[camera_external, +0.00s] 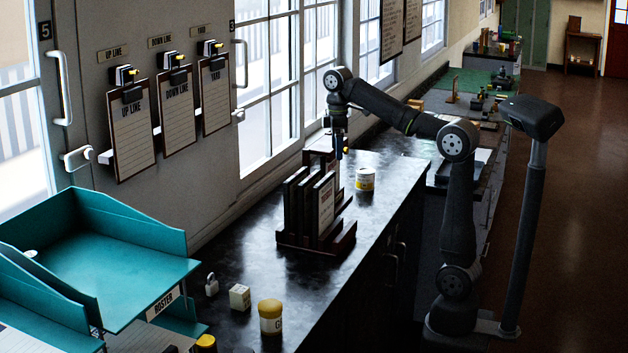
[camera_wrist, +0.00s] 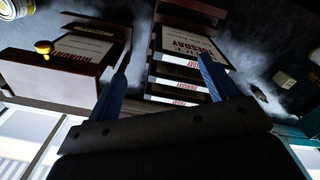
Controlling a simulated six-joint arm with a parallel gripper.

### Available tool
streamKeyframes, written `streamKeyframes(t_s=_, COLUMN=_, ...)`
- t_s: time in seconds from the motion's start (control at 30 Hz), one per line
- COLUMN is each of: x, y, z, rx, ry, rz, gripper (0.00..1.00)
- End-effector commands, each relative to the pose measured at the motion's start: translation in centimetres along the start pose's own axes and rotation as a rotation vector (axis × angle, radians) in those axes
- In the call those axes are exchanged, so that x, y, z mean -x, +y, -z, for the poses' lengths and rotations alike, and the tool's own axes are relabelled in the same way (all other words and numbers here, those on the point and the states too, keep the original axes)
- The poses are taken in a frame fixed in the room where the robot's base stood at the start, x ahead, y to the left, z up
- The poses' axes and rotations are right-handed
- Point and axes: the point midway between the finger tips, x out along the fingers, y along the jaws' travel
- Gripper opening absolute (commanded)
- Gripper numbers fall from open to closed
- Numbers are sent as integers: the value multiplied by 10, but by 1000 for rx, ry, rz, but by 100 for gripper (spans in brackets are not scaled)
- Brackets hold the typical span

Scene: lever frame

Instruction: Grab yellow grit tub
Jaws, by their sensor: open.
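A white tub with a yellow lid and a label starting with "G" (camera_external: 270,318) stands upright on the dark counter at the near end, in front of the folder rack; I take it for the yellow grit tub. My gripper (camera_external: 338,153) is far from it, above the counter behind the rack, pointing down. In the wrist view my two blue fingers (camera_wrist: 162,78) are spread apart with nothing held between them.
A dark rack of upright folders (camera_external: 318,240) stands between my gripper and the tub. A white and yellow tub (camera_external: 365,180) is behind the rack.

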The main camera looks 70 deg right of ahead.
Motion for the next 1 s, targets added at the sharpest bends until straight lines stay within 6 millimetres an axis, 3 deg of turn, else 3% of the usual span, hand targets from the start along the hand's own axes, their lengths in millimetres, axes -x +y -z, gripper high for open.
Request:
streamKeyframes(t_s=0.17, x=-10, y=-25, z=26, rx=110, ry=-16, rz=-100, gripper=79)
streamKeyframes(t_s=0.4, x=-23, y=-76, z=72, rx=353, ry=-21, rz=-325, gripper=79)
streamKeyframes(t_s=0.67, x=-44, y=-132, z=108, rx=649, ry=-45, rz=-521, gripper=79)
streamKeyframes(t_s=0.87, x=-69, y=-194, z=132, rx=976, ry=-90, rz=-693, gripper=79)
streamKeyframes(t_s=1.0, x=-86, y=-245, z=145, rx=1231, ry=-115, rz=-832, gripper=79)
